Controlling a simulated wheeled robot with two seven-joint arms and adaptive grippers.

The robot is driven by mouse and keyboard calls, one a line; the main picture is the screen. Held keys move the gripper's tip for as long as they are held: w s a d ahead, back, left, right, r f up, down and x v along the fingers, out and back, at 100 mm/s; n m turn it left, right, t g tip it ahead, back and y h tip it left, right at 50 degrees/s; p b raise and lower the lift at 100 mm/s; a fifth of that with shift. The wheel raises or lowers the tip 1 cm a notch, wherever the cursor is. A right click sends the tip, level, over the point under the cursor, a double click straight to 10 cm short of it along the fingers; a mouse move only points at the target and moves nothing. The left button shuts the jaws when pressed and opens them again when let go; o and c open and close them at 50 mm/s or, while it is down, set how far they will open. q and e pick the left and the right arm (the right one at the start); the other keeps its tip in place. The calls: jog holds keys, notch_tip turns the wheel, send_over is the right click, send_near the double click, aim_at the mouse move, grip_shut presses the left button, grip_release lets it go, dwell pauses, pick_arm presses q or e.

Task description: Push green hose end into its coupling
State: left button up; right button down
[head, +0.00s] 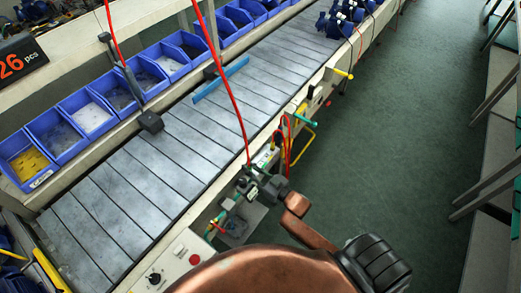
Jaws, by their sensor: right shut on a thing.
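My right gripper (250,186) is over the near side of the conveyor's front rail, beside a small open bay. It is shut on a small green piece, which I take to be the green hose end (240,188); the fingers hide most of it. More green shows just below and left of the gripper (228,204). Another green stub (305,119) sticks out from the rail further up, apart from the gripper. I cannot tell which fitting is the green coupling. My left gripper is not in view.
Red and yellow hoses (306,140) loop at the rail just above the gripper. A red cable (229,85) hangs down close to it. The slatted conveyor (150,165) carries a blue bar (220,80). Blue bins (92,115) line the far side. The green floor (400,130) at right is clear.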

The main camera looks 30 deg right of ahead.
jog(key=w+d, duration=0.6)
jog(key=d, duration=0.3)
jog(key=shift+m+h, duration=0.3)
jog(key=shift+h, duration=0.2)
jog(key=f+b, duration=0.4)
jog(key=f, duration=0.1)
jog(key=shift+w+d+b, duration=0.1)
jog(key=shift+d+b, duration=0.1)
jog(key=shift+b, duration=0.15)
jog(key=shift+f+b, duration=0.35)
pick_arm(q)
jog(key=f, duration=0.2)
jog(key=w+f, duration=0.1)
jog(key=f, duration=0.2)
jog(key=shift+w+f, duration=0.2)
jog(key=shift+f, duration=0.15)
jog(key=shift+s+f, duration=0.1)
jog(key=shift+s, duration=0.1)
pick_arm(e)
jog(key=shift+f, duration=0.35)
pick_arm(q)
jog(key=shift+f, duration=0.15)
pick_arm(e)
jog(key=shift+f, duration=0.45)
jog(key=c, duration=1.8)
grip_release()
